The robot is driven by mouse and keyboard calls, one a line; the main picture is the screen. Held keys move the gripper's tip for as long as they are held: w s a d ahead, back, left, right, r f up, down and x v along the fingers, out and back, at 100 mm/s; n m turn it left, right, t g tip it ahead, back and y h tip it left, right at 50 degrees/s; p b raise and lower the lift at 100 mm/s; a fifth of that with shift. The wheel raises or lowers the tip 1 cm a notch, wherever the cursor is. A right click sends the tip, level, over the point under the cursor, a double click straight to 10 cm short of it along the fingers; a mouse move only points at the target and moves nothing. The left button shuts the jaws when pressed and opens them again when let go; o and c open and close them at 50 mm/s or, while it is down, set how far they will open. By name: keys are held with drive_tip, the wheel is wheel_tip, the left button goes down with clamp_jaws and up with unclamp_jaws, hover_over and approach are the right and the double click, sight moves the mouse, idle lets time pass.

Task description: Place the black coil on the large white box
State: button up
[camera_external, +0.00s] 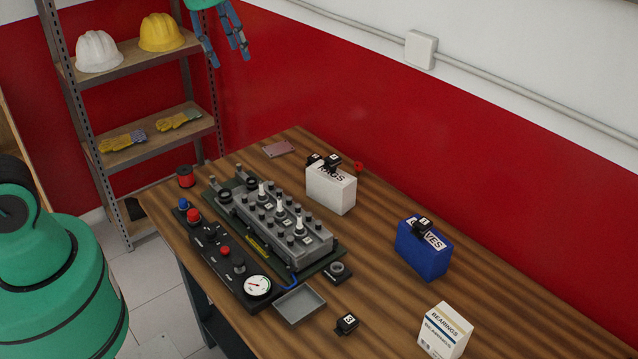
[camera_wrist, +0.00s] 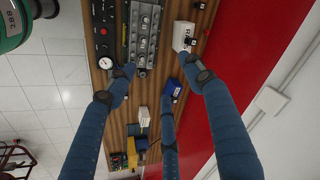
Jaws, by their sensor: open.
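Several small black coils with white labels show in the external view. One coil (camera_external: 347,323) lies on the bare table front, beside the grey tray. Another coil (camera_external: 422,225) sits on the blue GLOVES box (camera_external: 420,254). Two more black pieces (camera_external: 332,161) are at the top of the white RAGS box (camera_external: 330,191); whether both rest on it is unclear. A white BEARINGS box (camera_external: 445,331) stands at the front right. My gripper (camera_external: 228,58) is open and empty, high above the far end. The wrist view shows its spread blue fingers (camera_wrist: 158,76) above the table.
An engine block (camera_external: 270,225) and a black gauge panel (camera_external: 215,250) fill the table's left side. A grey tray (camera_external: 299,304) and a small dark ring piece (camera_external: 338,272) lie in front. Shelves (camera_external: 140,65) stand behind left. The red wall borders the table's right side.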

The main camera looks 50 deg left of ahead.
drive_tip(key=s+a+n+t, duration=0.1)
drive_tip(key=s+n, duration=0.6)
drive_tip(key=s, duration=1.8)
drive_tip(key=shift+f+n+t, duration=0.25)
drive_tip(key=shift+n+t, duration=0.05)
drive_tip(key=shift+t, duration=0.4)
wheel_tip(320, 180, down, 12)
drive_tip(key=b, duration=1.1)
drive_tip(key=shift+r+b, duration=0.15)
drive_tip(key=shift+b, duration=0.2)
